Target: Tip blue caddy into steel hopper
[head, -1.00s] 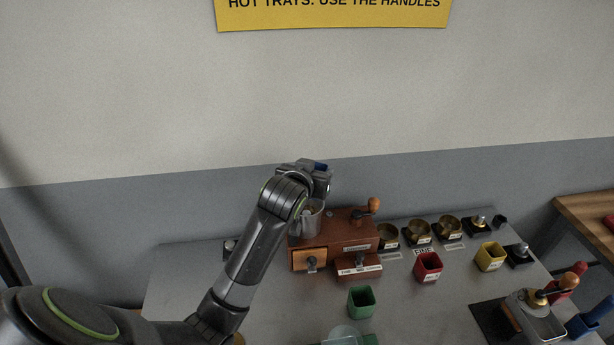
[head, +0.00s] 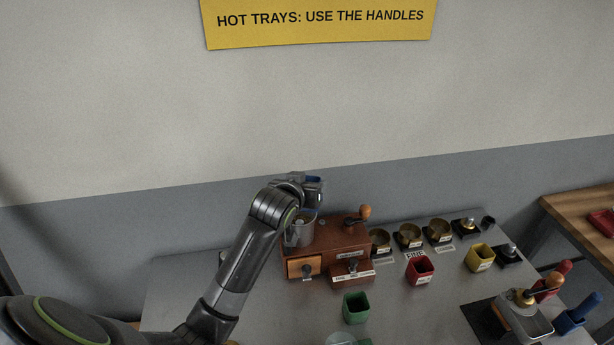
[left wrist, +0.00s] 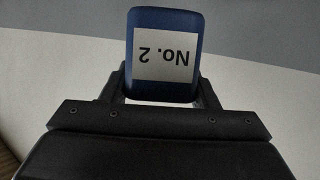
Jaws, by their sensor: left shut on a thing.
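The blue caddy (left wrist: 164,20) fills the middle of the left wrist view, its "No. 2" label upside down there. My left gripper (left wrist: 163,95) is shut on it, one finger on each side. In the head view the left gripper (head: 303,188) is above the steel hopper, and only a bit of the blue caddy (head: 312,179) shows past it. The steel hopper (head: 301,232) stands on the left part of the brown wooden grinder (head: 332,240), partly behind my arm. The caddy's mouth is hidden. My right gripper is not in view.
A green caddy (head: 356,308) stands in front of the grinder. A red caddy (head: 420,270) and a yellow caddy (head: 479,257) stand to the right. Several brass bowls line the back. The grinder's crank knob (head: 365,211) sticks up right of the hopper.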

